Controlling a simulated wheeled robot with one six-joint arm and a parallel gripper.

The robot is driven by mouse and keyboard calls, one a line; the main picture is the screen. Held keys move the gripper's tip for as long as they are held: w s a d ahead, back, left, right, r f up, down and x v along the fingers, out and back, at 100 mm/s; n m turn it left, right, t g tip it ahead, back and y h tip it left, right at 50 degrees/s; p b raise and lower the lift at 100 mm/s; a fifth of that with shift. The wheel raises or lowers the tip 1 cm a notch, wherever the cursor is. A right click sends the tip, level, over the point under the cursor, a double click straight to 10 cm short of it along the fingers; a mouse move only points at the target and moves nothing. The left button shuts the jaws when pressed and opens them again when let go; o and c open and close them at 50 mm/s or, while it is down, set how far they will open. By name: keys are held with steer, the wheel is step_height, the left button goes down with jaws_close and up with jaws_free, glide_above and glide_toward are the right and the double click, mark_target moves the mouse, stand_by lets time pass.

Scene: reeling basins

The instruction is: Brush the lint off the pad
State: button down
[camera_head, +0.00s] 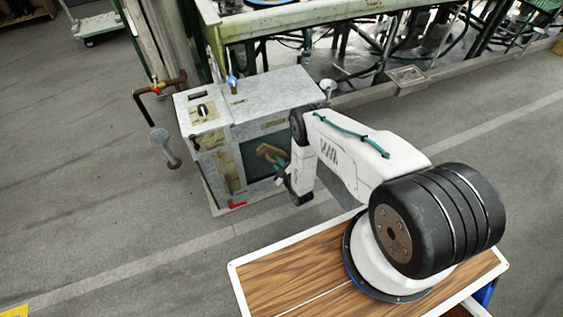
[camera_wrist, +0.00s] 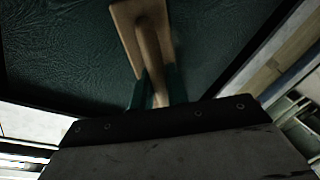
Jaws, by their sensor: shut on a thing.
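The dark green pad (camera_wrist: 75,50) fills much of the wrist view, with fine pale lines over its surface; I cannot tell which are lint. In the head view the pad (camera_head: 256,168) is on the front of a grey box-shaped machine. A wooden brush (camera_wrist: 127,22) with a rounded handle lies over the pad, and it also shows in the head view (camera_head: 268,152). My gripper (camera_wrist: 157,92) has its teal fingers shut on the brush handle. In the head view my gripper (camera_head: 281,170) is in front of the pad. The brush's underside is hidden, so contact is unclear.
The grey machine (camera_head: 262,96) has a blue-handled valve (camera_head: 233,84) on top and a red part (camera_head: 236,205) low at its front. A pipe with a tap (camera_head: 155,90) stands to its left. A green-framed bench (camera_head: 300,18) is behind. Open floor (camera_head: 90,190) lies left.

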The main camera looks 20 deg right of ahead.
steer(key=shift+a+r, duration=0.65)
steer(key=shift+a, duration=0.2)
steer(key=shift+a+r, duration=0.6)
steer(key=shift+a, duration=0.25)
steer(key=shift+w+d, duration=0.2)
steer(key=shift+d, duration=1.7)
steer(key=shift+s+d, duration=0.15)
steer(key=shift+d, duration=1.3)
steer(key=shift+s+d, duration=0.1)
steer(key=shift+d, duration=1.35)
steer(key=shift+w+d, duration=0.15)
steer(key=shift+d, duration=1.4)
steer(key=s, duration=0.6)
